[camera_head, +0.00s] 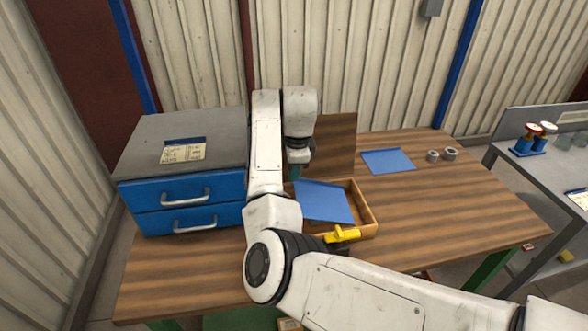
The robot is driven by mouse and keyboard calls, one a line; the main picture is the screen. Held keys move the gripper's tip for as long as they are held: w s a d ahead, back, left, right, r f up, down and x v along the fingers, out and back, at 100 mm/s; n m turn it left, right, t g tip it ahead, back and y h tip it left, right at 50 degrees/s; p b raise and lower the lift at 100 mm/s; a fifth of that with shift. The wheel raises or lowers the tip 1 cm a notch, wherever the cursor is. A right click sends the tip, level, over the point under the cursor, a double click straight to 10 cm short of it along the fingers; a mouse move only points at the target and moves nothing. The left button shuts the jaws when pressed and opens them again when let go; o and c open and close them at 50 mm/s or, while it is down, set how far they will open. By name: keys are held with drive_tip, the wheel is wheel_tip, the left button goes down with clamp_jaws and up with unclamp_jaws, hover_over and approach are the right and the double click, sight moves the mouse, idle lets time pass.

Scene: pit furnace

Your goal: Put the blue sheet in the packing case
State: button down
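A wooden packing case (368,210) stands open on the table, with its brown lid (336,146) raised at the back. A blue sheet (323,202) is at the case's opening and covers much of it. I cannot tell whether it lies on the bottom or is tilted. A second blue sheet (388,161) lies flat on the table right of the lid. My gripper (296,174) points down at the case's back left, close to the first sheet's far left corner. Its fingers are small and partly hidden, so I cannot tell whether they touch or hold the sheet.
A yellow object (342,234) is at the case's front edge. Two grey rings (441,155) sit at the table's back right. A blue drawer cabinet (184,190) with a paper label (184,151) stands on the left. The table's right part (455,200) is clear.

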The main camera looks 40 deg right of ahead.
drive_tip(key=c, duration=1.8)
unclamp_jaws()
drive_tip(key=o, duration=0.4)
drive_tip(key=r, duration=0.4)
drive_tip(key=s+r, duration=0.1)
drive_tip(key=r, duration=0.8)
drive_tip(key=shift+s+a, duration=0.25)
drive_tip(key=shift+a, duration=0.05)
